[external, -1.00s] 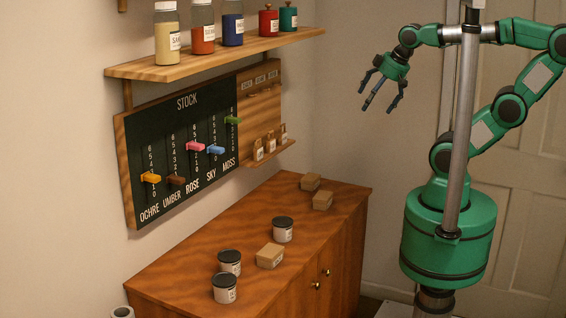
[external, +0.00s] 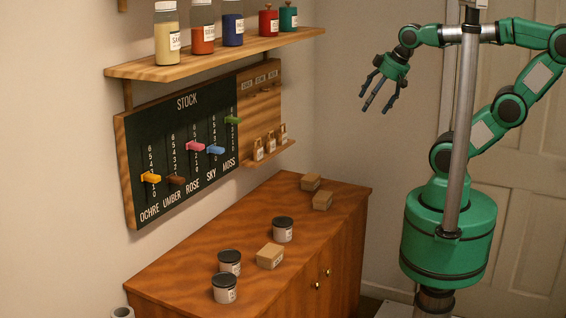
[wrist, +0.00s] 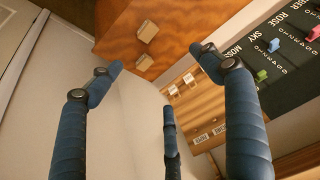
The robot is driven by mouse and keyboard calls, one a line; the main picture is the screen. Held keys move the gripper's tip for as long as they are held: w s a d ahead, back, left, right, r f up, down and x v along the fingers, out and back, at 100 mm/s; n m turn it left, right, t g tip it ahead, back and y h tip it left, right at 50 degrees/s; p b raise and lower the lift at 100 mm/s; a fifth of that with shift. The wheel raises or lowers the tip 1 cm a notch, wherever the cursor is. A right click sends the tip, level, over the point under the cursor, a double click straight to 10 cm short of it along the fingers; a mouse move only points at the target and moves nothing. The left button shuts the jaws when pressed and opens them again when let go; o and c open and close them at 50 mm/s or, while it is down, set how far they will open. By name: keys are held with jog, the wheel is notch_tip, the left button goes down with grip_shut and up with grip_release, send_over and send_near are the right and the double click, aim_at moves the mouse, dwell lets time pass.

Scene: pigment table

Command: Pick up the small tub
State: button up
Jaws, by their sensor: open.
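Three tubs with black lids and pale labelled sides stand upright on the wooden cabinet top in the external view: one at the front (external: 224,290), one just behind it (external: 230,263), and one further back to the right (external: 282,230). They look close in size, and I cannot tell which is the small one. My gripper (external: 377,97) is open and empty, held high to the right of the cabinet, well apart from the tubs. In the wrist view its blue fingers (wrist: 158,68) are spread with nothing between them, and no tub shows there.
A cardboard box (external: 270,256) sits among the tubs on the cabinet (external: 190,262), with two more boxes (external: 310,182) at its far end. A stock board (external: 180,150) and a shelf (external: 215,57) with jars hang on the wall above. The air between my gripper and cabinet is clear.

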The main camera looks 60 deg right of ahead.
dwell(0.3)
jog(key=w+a+r+g+y, duration=0.1)
jog(key=w+a+r+g, duration=0.15)
jog(key=w+a, duration=1)
jog(key=w+a+f+p, duration=0.1)
jog(key=w+a+f, duration=0.1)
jog(key=w+a, duration=0.45)
jog(key=w+a+f+p, duration=0.15)
jog(key=w+a, duration=0.25)
jog(key=a, duration=0.5)
jog(key=m+g+h, duration=0.1)
jog(key=g, duration=0.2)
send_over(225, 279)
notch_tip(225, 279, down, 25)
jog(key=shift+p, duration=0.35)
jog(key=shift+f, duration=0.1)
jog(key=shift+f+b, duration=0.4)
jog(key=shift+f, duration=3.85)
